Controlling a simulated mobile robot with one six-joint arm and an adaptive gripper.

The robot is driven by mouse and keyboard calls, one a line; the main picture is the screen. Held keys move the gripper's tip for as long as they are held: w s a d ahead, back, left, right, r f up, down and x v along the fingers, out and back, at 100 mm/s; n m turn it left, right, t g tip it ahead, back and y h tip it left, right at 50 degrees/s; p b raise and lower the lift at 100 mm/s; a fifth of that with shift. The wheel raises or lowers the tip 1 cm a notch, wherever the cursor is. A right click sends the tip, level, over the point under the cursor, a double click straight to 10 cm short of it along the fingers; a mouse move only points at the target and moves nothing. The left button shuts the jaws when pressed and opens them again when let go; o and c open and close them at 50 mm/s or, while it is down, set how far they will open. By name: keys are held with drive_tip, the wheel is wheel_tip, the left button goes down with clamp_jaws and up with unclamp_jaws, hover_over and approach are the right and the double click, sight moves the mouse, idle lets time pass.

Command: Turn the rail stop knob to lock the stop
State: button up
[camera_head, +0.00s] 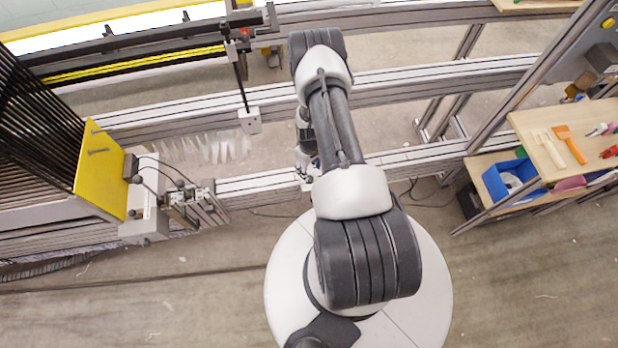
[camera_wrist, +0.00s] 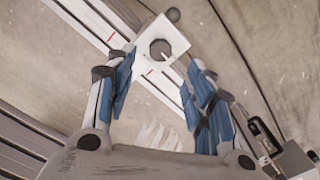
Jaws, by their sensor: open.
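My gripper (camera_wrist: 162,60) is open, with blue-padded fingers apart on the left and right of the knob. No contact with the knob shows. In the head view, my gripper (camera_head: 308,172) is mostly hidden by my arm, and I cannot make out the stop there.
White strips (camera_head: 205,148) hang by the rail in the head view. A yellow plate (camera_head: 103,168) and clamp hardware (camera_head: 185,207) stand to the left. A bench (camera_head: 545,150) with tools and a blue bin (camera_head: 512,182) is on the right.

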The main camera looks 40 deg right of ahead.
wheel_tip(320, 180, down, 8)
drive_tip(key=shift+r+b, duration=0.25)
drive_tip(key=shift+b, duration=0.6)
drive_tip(key=shift+c, duration=0.3)
drive_tip(key=c, duration=1)
